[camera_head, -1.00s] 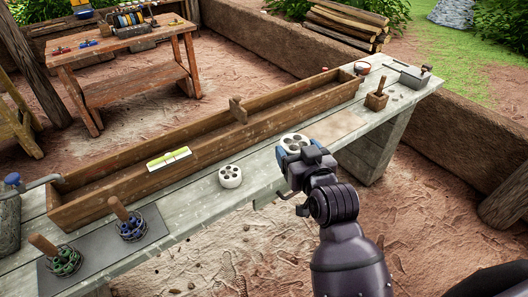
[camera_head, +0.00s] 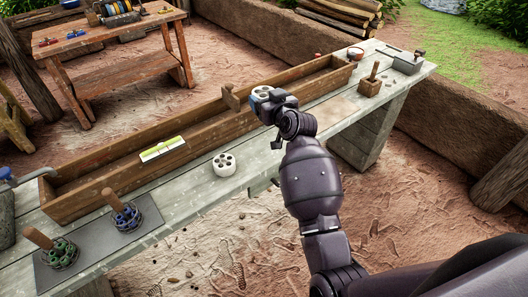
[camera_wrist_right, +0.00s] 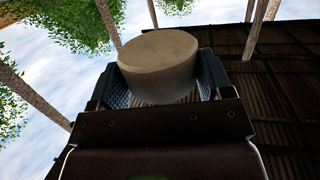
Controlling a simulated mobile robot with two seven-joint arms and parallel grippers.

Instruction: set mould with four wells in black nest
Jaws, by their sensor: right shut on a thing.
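My right gripper (camera_head: 265,97) is shut on a pale round mould (camera_head: 263,90), held up over the bench near the trough's front wall. Dark wells show in its top, but they are too small to count surely. In the right wrist view the mould (camera_wrist_right: 158,62) shows its plain side between the two fingers. A second white mould (camera_head: 224,165) with several wells stands upright on the bench, apart from the gripper. Two dark round holders, one with blue (camera_head: 123,218) and one with green (camera_head: 61,254), stand at the left; I cannot tell whether either is the black nest. My left gripper is not in view.
A long wooden trough (camera_head: 95,203) runs along the bench (camera_head: 190,208), with a yellow-green level (camera_head: 163,149) on it. The holders stand on a grey mat (camera_head: 92,240). A wooden block with a handle (camera_head: 370,85) and a grey box (camera_head: 407,64) stand at the far right.

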